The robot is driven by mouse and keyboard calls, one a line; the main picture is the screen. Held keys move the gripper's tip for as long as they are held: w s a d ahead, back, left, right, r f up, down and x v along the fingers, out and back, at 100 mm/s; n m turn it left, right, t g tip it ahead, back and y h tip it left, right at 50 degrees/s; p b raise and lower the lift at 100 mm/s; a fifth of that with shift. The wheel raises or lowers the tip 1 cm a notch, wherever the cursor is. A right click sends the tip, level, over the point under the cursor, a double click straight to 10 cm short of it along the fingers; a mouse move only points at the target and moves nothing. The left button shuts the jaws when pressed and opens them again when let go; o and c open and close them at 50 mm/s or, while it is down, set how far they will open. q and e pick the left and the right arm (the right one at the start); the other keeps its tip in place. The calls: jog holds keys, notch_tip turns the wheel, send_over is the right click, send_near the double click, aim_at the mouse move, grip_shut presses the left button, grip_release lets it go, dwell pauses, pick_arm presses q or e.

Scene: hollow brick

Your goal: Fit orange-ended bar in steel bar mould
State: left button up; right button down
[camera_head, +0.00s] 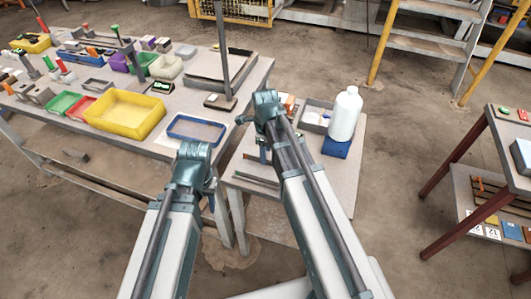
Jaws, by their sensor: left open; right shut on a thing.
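My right arm reaches over the small side table, and its gripper (243,119) is at that table's far left corner. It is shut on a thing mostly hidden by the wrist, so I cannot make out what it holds. My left gripper (210,184) is open and low by the front edge of the large bench, partly hidden behind its own wrist. An orange patch (288,102) shows just right of the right wrist; I cannot tell whether it is a bar end. Thin dark bars (250,181) lie on the side table. I cannot clearly identify the steel bar mould.
A white bottle (344,114) stands by a blue block (336,147) and a grey tray (313,117) on the side table. The large bench holds a yellow tray (124,123), a blue-rimmed tray (196,138) and a tall grey post (222,62).

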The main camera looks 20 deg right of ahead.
jog(key=shift+f+b, duration=0.25)
jog(key=shift+b, duration=0.05)
jog(key=shift+c, duration=1.7)
grip_release()
jog(key=shift+r, duration=0.15)
notch_tip(320, 180, up, 14)
jog(key=p, duration=1.4)
jog(key=shift+f, duration=0.2)
